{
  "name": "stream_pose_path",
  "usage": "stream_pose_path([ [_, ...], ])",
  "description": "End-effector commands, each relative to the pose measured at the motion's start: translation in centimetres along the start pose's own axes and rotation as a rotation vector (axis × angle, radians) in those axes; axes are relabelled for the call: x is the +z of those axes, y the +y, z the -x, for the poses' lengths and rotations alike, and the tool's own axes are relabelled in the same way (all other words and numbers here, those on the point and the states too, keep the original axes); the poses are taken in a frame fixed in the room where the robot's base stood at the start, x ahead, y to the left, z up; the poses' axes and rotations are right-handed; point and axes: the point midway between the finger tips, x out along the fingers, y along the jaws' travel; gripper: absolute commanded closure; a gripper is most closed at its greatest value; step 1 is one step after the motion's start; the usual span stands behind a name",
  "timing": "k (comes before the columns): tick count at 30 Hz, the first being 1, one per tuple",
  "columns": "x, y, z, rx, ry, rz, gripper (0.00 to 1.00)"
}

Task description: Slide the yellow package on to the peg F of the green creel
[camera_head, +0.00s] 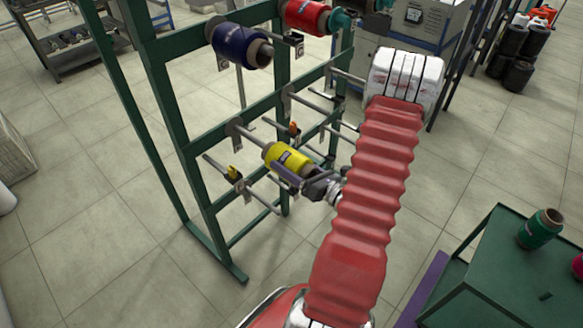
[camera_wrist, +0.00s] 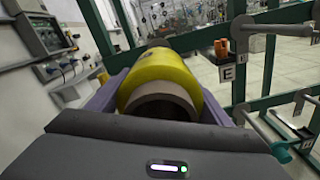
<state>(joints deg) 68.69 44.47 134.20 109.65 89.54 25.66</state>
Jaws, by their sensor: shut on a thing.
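The yellow package (camera_head: 285,157) is a yellow cone or roll on a brown tube, tilted, in front of the green creel (camera_head: 199,190). My gripper (camera_head: 289,172) is shut on it, with a purple-grey pad on each side. In the wrist view the yellow package (camera_wrist: 165,80) fills the space between the pads, its brown tube end facing the camera. A grey peg (camera_head: 247,133) from a creel bracket points toward the package's far end. I cannot tell whether the peg tip is inside the tube. No F label is readable; an E plate (camera_wrist: 227,73) shows at right.
A blue package (camera_head: 236,47) and a red package (camera_head: 305,17) sit on upper pegs. A green table (camera_head: 490,270) with a green package (camera_head: 540,228) stands at lower right.

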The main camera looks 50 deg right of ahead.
Motion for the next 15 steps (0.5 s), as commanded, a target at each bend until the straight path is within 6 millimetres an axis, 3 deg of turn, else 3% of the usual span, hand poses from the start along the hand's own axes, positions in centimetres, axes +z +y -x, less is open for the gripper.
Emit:
stream_pose_path([
  [15, 0.1, 0.0, -1.0, 0.001, -0.001, 0.002, 0.58],
])
